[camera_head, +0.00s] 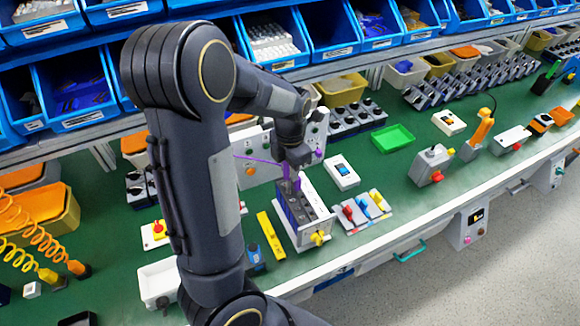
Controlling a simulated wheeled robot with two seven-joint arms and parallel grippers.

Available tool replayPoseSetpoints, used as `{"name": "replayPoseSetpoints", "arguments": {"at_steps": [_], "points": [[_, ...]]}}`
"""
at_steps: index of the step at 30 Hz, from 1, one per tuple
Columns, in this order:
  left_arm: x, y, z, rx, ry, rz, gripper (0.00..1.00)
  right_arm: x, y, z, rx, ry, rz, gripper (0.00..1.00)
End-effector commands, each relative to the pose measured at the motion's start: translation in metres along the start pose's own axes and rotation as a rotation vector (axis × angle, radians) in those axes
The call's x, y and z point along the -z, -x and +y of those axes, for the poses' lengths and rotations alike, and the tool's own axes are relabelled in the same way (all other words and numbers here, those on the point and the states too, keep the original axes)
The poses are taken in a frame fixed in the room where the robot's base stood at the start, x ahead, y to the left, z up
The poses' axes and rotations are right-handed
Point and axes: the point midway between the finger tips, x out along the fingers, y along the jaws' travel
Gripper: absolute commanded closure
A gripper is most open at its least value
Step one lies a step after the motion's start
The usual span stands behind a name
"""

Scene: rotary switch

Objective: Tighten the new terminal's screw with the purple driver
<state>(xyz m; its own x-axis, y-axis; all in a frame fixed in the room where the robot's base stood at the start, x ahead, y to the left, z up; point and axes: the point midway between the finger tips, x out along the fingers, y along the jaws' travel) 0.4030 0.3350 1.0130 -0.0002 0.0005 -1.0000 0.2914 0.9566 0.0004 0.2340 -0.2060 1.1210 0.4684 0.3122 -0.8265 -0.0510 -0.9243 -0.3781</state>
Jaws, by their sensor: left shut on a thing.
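My left gripper (299,157) is above the middle of the bench, at the end of my dark arm, pointing down. It is shut on the purple driver (291,184), which hangs down over a terminal unit (311,209) in a light metal housing. The unit has a dark row of terminals on top and a yellow knob (320,238) at its front. The driver's tip is too small to tell whether it touches a screw. Which terminal is the new one cannot be told. My right gripper does not show.
A yellow bar (270,236) lies left of the unit. A holder with red, blue and yellow handles (362,211), a white switch box (341,172) and a green tray (392,138) stand to the right. Blue bins (75,90) line the back.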

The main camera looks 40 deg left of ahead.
Motion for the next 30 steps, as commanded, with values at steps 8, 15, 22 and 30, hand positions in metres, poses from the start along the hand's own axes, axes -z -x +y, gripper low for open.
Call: {"name": "replayPoseSetpoints", "arguments": {"at_steps": [8,15,22,30], "points": [[0.0,-0.0059,-0.0001,0.0,0.0,0.001,1.0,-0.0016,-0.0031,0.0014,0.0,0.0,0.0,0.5],[0.0001,-0.0076,-0.0003,0.0,-0.042,0.0,1.0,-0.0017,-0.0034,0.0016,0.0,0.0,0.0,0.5],[0.0008,-0.0078,-0.0021,0.0,-0.445,0.0,1.0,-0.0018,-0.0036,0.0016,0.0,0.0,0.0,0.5],[0.001,-0.0077,-0.0035,0.0,-0.704,0.0,1.0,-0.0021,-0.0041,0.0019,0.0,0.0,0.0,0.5]]}}
